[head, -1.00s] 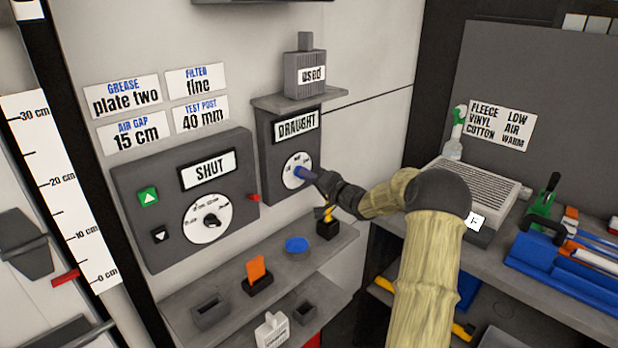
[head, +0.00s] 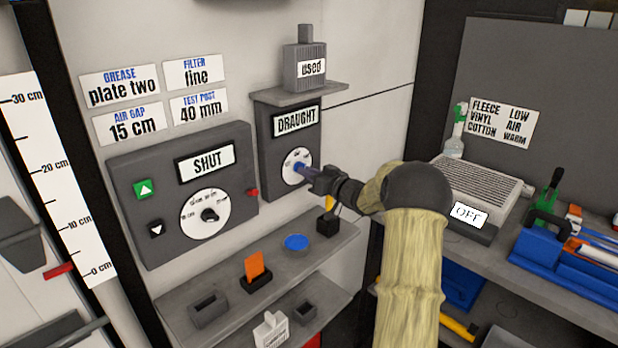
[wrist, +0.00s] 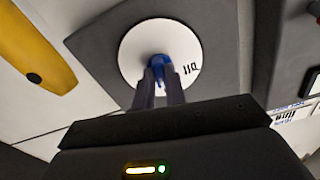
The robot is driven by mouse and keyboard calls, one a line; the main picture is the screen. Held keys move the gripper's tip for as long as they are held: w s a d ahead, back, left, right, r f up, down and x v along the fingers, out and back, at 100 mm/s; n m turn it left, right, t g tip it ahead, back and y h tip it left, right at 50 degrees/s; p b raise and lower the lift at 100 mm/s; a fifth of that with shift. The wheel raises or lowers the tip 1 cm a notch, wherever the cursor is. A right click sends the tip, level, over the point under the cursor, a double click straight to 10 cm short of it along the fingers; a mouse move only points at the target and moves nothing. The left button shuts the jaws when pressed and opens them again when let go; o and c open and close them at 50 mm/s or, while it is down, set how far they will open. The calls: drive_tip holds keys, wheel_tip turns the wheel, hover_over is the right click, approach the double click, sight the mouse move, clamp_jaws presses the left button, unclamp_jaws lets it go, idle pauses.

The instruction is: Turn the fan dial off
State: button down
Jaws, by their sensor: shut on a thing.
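The fan dial is a white disc (head: 297,166) with a blue knob (wrist: 160,66), on a dark grey panel (head: 272,160) under a sign reading DRAUGHT (head: 296,122). My gripper (head: 305,170) is shut on the blue knob, its fingers on either side of it in the wrist view. The fingers hide part of the disc. In the wrist view one mark shows at the disc's right side; I cannot tell which setting the knob points to.
A second panel (head: 130,200) marked SHUT, with its own black-knobbed dial (head: 207,216), stands left. Below is a shelf (head: 220,282) with a blue disc (head: 296,242) and an orange piece (head: 255,265). A grey unit (head: 478,190) labelled OFF sits right.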

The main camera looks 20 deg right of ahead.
drive_tip(key=shift+d+f+n+b, duration=0.1)
drive_tip(key=shift+n+b, duration=2.55)
drive_tip(key=shift+n, duration=0.85)
drive_tip(key=shift+d+f+n+b, duration=0.1)
drive_tip(key=shift+n+b, duration=2.5)
drive_tip(key=shift+n, duration=0.9)
drive_tip(key=shift+r, duration=0.1)
drive_tip(key=c, duration=1.5)
unclamp_jaws()
drive_tip(key=shift+o, duration=0.3)
drive_tip(key=shift+w+a, duration=0.1)
